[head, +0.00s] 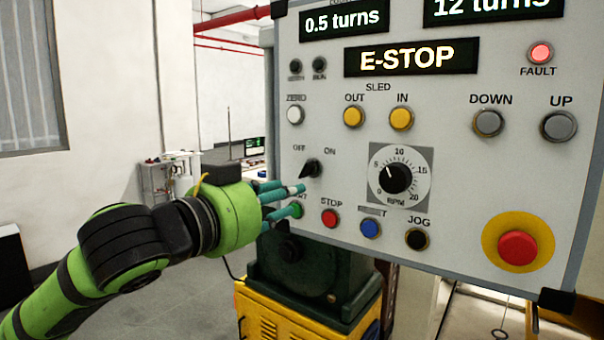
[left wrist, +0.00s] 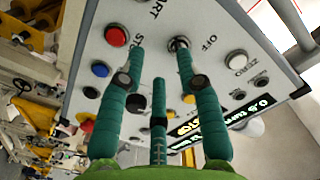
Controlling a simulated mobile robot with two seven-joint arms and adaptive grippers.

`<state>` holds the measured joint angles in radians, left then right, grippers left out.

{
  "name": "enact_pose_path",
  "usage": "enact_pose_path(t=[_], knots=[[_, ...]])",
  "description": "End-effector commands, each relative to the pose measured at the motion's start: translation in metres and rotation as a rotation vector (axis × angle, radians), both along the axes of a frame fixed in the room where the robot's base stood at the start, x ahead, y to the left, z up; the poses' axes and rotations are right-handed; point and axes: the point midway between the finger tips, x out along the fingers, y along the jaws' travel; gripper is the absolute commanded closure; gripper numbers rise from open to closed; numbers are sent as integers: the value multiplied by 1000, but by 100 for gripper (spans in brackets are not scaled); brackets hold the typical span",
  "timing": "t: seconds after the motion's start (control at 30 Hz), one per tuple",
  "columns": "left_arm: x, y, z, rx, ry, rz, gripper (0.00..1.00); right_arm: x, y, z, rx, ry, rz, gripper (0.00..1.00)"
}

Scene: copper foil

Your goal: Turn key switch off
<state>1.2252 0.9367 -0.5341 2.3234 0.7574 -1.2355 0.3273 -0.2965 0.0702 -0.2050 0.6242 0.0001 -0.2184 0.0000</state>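The key switch (head: 312,168) is a black turn handle on the grey control panel, below the OFF and ON labels. Its handle lies slanted, and I cannot tell surely which label it points to. My left gripper (head: 299,198), a green hand with teal fingers, is just below and left of the switch, in front of the START button (head: 295,210), which is partly hidden. In the left wrist view the fingers are spread with nothing between them. One fingertip overlaps the key switch (left wrist: 178,44) there; I cannot tell whether they touch. My right gripper is not in view.
The red STOP button (head: 330,218), blue button (head: 370,228) and black JOG button (head: 417,239) sit close right of the fingers. The RPM dial (head: 395,179) and large emergency stop (head: 517,248) lie further right. The panel displays read E-STOP, and the FAULT lamp (head: 540,52) glows red.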

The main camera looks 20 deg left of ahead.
Motion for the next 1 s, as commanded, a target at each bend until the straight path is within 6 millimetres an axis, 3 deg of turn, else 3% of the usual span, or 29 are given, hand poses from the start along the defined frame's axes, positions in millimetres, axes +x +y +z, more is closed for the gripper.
enact_pose_path(t=[0.1, 0.23, 0.6, 1.0], knots=[[-12, 3, 21, 12, -40, 3, 65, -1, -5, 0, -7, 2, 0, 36], [-10, 2, 29, 12, -47, 2, 65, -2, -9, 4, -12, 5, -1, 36], [40, -15, 29, 10, -46, 1, 65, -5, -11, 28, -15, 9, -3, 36], [51, -19, 27, 12, -49, 2, 65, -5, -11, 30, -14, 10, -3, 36]])
